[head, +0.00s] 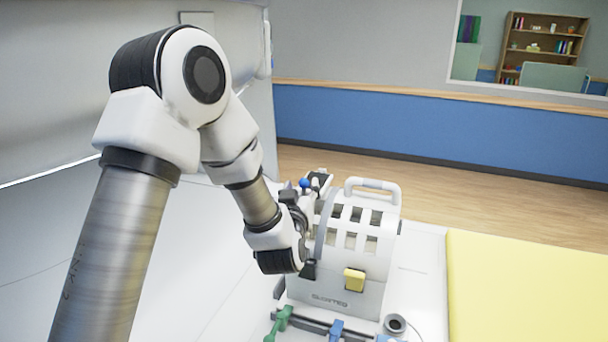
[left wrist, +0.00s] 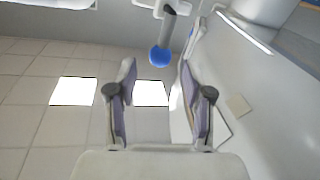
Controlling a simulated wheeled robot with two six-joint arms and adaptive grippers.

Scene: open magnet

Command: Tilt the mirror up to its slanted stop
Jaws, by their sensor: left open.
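The blue ball knob (head: 304,184) on a short grey stem shows beside the left top of the white slotted head coil (head: 349,228). I cannot make out the mirror plate clearly. My left gripper (head: 296,202) is beside the coil's left side, pointing upward, with its fingers partly lost against dark parts there. In the left wrist view the gripper (left wrist: 157,72) is open and empty. The blue knob (left wrist: 160,56) shows just beyond the fingertips, roughly between them, and does not appear gripped. My right gripper is not in view.
The coil has a top handle (head: 373,185) and a yellow latch (head: 354,279). Green (head: 284,316) and blue (head: 336,328) clips stand in front. A yellow pad (head: 520,290) lies at right. The white magnet housing (head: 80,90) rises at left.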

